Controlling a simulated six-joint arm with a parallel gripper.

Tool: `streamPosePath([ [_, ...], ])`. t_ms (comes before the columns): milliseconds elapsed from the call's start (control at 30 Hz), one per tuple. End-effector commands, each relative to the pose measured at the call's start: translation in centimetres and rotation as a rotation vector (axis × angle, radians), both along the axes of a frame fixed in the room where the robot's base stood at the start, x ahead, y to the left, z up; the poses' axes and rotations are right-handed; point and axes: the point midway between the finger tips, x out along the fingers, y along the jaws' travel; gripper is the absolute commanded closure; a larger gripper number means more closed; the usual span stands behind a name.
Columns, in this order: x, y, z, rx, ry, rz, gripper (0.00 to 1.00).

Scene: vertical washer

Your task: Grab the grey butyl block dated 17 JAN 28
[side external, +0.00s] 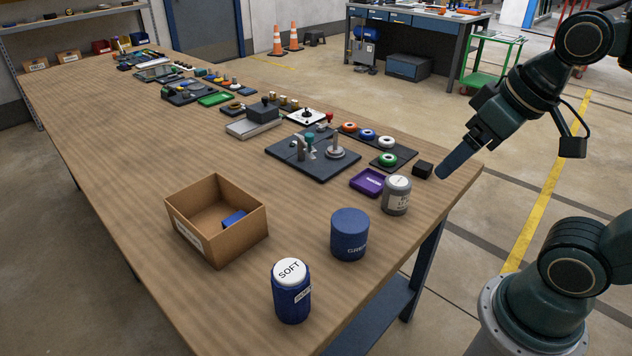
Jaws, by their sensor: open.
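My gripper (455,161) hangs at the right edge of the table, pointing down and left, apart from everything. It is seen from the side, with nothing visible held. A small dark block (422,170) lies on the table just left of the fingertips; I can read no date on it. A grey jar with a white top (397,196) stands nearer the camera; its small print is unreadable. I cannot tell which thing is the grey butyl block dated 17 JAN 28. A blue block (233,219) lies inside an open cardboard box (192,243).
A purple tray (367,182) sits left of the grey jar. A blue cylinder (350,237) and a blue jar marked SOFT (291,292) stand in front. A dark fixture board (300,155) and colored rings (367,135) lie behind. The table's left side is clear.

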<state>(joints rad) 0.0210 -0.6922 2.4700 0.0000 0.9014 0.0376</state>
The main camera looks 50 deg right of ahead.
Motion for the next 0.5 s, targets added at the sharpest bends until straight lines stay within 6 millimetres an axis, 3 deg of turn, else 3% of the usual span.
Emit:
streamPosePath([
  [500, 7.2, -3.8, -1.2, 0.100, 0.179, -0.352, 0.17],
])
